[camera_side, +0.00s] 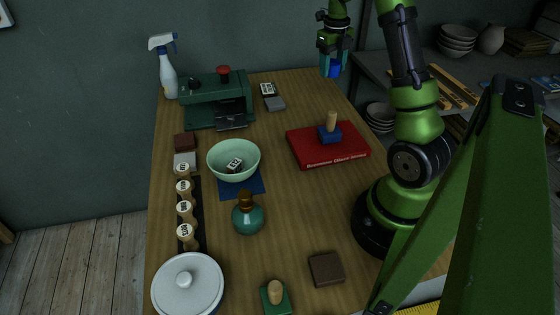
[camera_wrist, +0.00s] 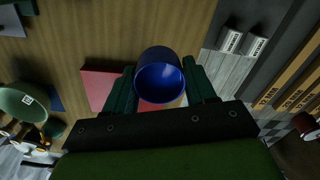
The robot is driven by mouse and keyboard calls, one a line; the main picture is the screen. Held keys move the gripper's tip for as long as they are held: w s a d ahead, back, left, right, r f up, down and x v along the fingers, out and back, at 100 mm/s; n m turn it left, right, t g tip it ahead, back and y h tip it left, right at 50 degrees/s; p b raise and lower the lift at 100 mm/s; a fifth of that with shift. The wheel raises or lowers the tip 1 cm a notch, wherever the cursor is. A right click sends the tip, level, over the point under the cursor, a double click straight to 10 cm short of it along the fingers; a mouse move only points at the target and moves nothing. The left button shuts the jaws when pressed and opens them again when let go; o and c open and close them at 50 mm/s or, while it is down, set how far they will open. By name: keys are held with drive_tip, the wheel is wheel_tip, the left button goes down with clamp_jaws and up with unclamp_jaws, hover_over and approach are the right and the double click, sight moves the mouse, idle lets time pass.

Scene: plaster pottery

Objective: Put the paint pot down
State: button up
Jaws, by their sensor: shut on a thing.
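A small dark blue pot (camera_wrist: 160,75), which I take as the paint pot, is held between the two fingers of my gripper (camera_wrist: 161,90). In the wrist view I look into its open, empty-looking mouth. In the side view the blue pot (camera_side: 335,71) shows small below my gripper (camera_side: 334,62), high above the far right end of the wooden table (camera_side: 320,215). The pot is apart from the table. Whether it holds paint cannot be told.
A red book (camera_side: 345,150) carries a blue stamp with a wooden handle (camera_side: 330,132). A green bowl (camera_side: 234,160), a teal bottle (camera_side: 248,217) and a green press (camera_side: 215,95) stand left. Shelves (camera_side: 460,80) with dishes lie beyond the right edge. The table's far right is bare.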

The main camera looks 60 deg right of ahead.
drive_tip(key=shift+r, duration=0.95)
drive_tip(key=w+a+n, duration=0.4)
drive_tip(key=a+n, duration=0.1)
drive_tip(key=a, duration=0.8)
drive_tip(key=w+a+n, duration=0.4)
drive_tip(key=a+n, duration=0.1)
drive_tip(key=a, duration=0.9)
drive_tip(key=s+a+n, duration=0.3)
drive_tip(key=a, duration=0.3)
drive_tip(key=s+a+n, duration=0.3)
drive_tip(key=a+n, duration=0.1)
drive_tip(key=a, duration=0.3)
drive_tip(key=s+a+n, duration=0.3)
drive_tip(key=a, duration=0.3)
drive_tip(key=shift+s+a, duration=0.15)
drive_tip(key=shift+a, duration=0.15)
drive_tip(key=s+a+n, duration=0.7)
drive_tip(key=s, duration=0.3)
hover_over(266, 263)
wheel_tip(266, 263, down, 11)
drive_tip(key=shift+f, duration=2)
drive_tip(key=shift+f, duration=0.1)
